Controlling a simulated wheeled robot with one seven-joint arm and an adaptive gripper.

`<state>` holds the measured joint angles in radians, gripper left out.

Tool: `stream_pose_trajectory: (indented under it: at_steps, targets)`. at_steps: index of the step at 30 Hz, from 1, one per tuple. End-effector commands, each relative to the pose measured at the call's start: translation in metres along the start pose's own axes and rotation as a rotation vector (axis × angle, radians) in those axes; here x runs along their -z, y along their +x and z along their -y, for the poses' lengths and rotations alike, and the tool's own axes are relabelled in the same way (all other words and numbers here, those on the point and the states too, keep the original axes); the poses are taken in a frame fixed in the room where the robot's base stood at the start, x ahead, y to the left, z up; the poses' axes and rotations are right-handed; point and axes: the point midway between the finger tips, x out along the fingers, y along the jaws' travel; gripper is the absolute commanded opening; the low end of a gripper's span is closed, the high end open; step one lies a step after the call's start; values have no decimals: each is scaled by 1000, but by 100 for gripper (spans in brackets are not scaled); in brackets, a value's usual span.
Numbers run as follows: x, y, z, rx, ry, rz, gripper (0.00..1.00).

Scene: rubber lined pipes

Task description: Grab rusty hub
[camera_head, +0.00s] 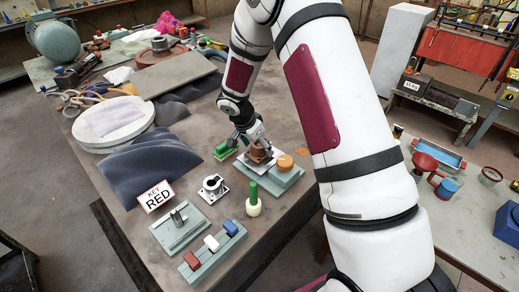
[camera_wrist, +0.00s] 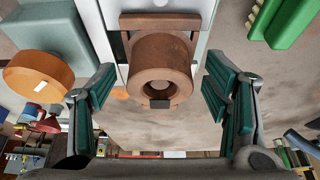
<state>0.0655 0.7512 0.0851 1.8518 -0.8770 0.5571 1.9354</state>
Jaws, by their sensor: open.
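The rusty hub (camera_wrist: 161,65) is a brown, ring-shaped piece with a hole, on a squarish brown base. In the wrist view it sits at top centre, between the lines of my two fingers. In the head view the hub (camera_head: 259,154) is on a pale plate, partly covered by my gripper (camera_head: 250,135). My gripper, also in the wrist view (camera_wrist: 160,92), is open, with a teal-padded finger on each side of the hub. I see clear gaps between both fingers and the hub.
An orange round knob (camera_head: 285,162) stands on a grey block close to the hub. A green brush-like piece (camera_head: 224,150) lies on the other side.

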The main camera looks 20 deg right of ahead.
Motion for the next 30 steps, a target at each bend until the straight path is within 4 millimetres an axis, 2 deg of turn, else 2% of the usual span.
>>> stream_pose_trajectory:
  at_steps: [3, 10, 19, 26, 30]
  targets:
    - [0, 7, 0, -1, 1, 1, 70]
    - [0, 8, 0, 0, 0, 0, 70]
    - [0, 8, 0, -1, 0, 0, 2]
    - [1, 7, 0, 1, 0, -1, 0]
    - [4, -1, 2, 3, 1, -2, 0]
